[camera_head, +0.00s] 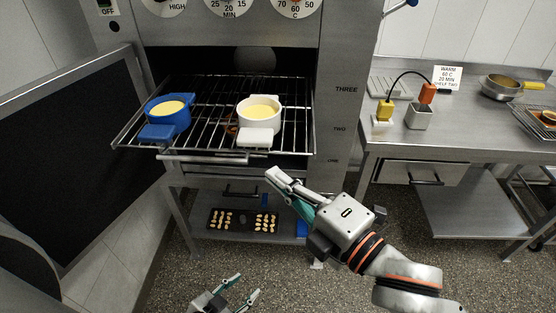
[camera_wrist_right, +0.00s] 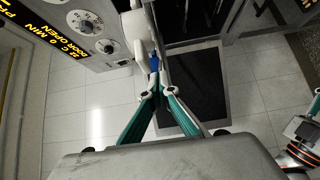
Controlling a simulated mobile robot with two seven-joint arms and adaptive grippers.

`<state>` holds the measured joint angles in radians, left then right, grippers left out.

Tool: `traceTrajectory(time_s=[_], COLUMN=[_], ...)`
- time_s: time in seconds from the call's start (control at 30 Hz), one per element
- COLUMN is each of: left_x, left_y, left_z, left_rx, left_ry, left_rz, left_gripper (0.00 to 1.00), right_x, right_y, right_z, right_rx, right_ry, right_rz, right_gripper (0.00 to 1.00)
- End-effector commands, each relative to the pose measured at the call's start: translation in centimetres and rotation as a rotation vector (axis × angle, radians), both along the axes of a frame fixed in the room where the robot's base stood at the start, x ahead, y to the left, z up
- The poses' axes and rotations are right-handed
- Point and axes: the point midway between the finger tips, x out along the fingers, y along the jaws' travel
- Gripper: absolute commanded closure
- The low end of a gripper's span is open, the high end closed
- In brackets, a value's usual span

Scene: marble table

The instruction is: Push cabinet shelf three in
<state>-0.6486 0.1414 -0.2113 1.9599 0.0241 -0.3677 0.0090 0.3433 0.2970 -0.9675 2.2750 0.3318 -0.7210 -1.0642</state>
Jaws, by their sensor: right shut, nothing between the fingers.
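The cabinet (camera_head: 325,130) stands open. A wire rack shelf (camera_head: 215,120) sticks out of it, with a bar handle (camera_head: 205,159) along its front edge. I cannot tell for certain which label it matches; THREE (camera_head: 346,89) and TWO (camera_head: 339,129) are on the right post. A blue pot (camera_head: 160,118) and a white pot (camera_head: 258,124), both with yellow contents, sit on the rack. My right gripper (camera_head: 272,175) is shut and empty, below and right of the handle, apparently apart from it. The right wrist view shows its fingertips (camera_wrist_right: 153,88) together. My left gripper (camera_head: 247,284) is open and empty, low over the floor.
The open cabinet door (camera_head: 70,130) fills the left side. A lower shelf holds a dark tray (camera_head: 242,221) of small pale pieces. The right counter (camera_head: 460,135) carries a pan (camera_head: 500,87), a grey cup (camera_head: 419,116) and a yellow plug (camera_head: 384,111).

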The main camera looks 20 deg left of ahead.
Motion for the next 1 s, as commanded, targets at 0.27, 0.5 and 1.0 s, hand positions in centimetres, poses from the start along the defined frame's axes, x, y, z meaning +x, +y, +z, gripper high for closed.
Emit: traceTrajectory(time_s=[0.27,0.5,1.0], left_x=[0.0,0.0,0.1], left_y=[0.0,-0.1,-0.1], left_z=[-0.1,-0.1,0.2], left_rx=[-0.001,-0.001,-0.003], left_ry=[0.0,0.0,-0.003], left_rz=[0.0,0.0,0.0], left_gripper=[0.6,0.6,0.6], right_x=[3.5,4.4,5.5], right_y=[1.6,1.8,2.0], right_z=[-0.1,0.0,0.0], right_rx=[-0.001,0.001,-0.002], right_ry=[0.001,0.001,-0.001], right_rz=[-0.001,0.0,-0.002], right_gripper=[1.0,1.0,1.0])
